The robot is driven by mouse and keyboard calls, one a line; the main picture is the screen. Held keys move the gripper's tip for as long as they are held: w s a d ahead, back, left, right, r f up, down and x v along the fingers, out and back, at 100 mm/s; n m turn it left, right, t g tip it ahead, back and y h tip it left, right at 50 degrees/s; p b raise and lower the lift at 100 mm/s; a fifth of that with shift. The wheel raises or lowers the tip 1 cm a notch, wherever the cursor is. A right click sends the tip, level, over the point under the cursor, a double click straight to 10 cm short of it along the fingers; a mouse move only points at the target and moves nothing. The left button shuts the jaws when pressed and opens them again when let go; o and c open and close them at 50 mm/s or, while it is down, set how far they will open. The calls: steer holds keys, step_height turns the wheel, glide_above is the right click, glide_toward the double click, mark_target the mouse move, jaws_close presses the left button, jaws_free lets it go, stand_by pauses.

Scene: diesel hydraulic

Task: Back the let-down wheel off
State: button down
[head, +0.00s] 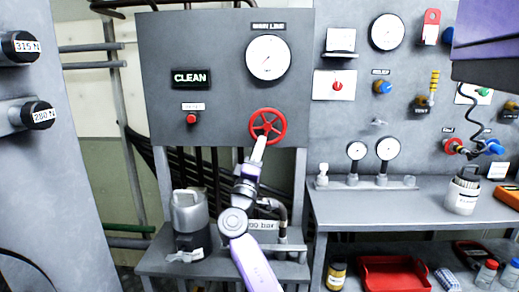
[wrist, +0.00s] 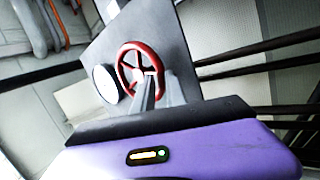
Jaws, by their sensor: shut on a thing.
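The let-down wheel is a red, spoked handwheel (head: 268,124) on the upright grey panel, below and slightly left-to-middle of the main line gauge. My gripper (head: 261,141) reaches it from below, its fingers closed on the lower part of the wheel. In the wrist view the same red wheel (wrist: 135,68) is beyond my fingers (wrist: 154,88), which meet its right side. I cannot tell whether they hold rim or spoke. The fingers cover a small part of the wheel.
A grey canister (head: 190,212) stands on the lower shelf. A bench (head: 345,205) with small gauges is at right.

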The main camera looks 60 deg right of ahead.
steer(key=shift+d+f, duration=0.1)
steer(key=shift+f, duration=0.05)
steer(key=c, duration=1.4)
jaws_free()
steer(key=b+v, duration=0.1)
steer(key=v, duration=0.6)
steer(key=shift+a+f+b, duration=0.2)
steer(key=shift+a+b, duration=0.1)
steer(key=shift+a, duration=0.1)
